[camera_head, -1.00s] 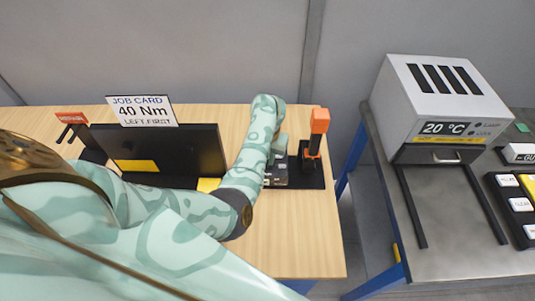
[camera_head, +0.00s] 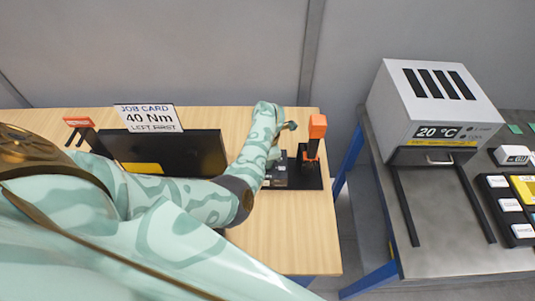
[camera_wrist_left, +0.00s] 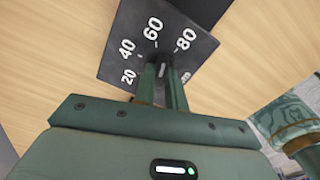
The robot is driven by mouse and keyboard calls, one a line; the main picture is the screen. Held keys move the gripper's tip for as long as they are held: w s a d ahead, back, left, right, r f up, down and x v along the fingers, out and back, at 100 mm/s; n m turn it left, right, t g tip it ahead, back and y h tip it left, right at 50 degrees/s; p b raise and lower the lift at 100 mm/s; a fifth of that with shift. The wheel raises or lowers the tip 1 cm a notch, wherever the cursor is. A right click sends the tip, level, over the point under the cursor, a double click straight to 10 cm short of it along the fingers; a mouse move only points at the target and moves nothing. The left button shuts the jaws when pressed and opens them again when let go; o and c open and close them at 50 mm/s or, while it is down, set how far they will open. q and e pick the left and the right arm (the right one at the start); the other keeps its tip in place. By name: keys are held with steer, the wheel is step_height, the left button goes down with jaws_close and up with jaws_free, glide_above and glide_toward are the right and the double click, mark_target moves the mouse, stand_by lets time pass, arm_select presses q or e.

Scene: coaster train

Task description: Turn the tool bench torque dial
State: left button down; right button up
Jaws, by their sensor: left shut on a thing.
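My left gripper (camera_wrist_left: 163,72) is shut on the dial knob at the plate's middle. The fingers hide most of the knob, and I cannot tell which number it points to. In the head view the dial plate (camera_head: 279,180) lies near the bench's right end, with my left arm reaching over it from the left. The job card (camera_head: 149,118) reads "40 Nm" and "LEFT FIRST". My right gripper is not in view.
An orange-topped tool (camera_head: 317,128) stands upright on a black base just right of the dial. A black panel (camera_head: 190,152) stands on the wooden bench (camera_head: 285,240) left of my forearm. A grey oven-like box (camera_head: 430,100) stands on a separate table at right, across a gap.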

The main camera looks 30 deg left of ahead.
arm_select(q)
steer(key=m+p, duration=0.2)
steer(key=m, duration=0.3)
steer(key=shift+w+r, duration=0.1)
steer(key=shift+m, duration=0.3)
stand_by(0.4)
steer(key=c, duration=1.4)
jaws_free()
steer(key=shift+c, duration=0.2)
steer(key=shift+r, duration=0.4)
step_height(320, 180, up, 15)
steer(key=p, duration=0.5)
steer(key=shift+r, duration=0.2)
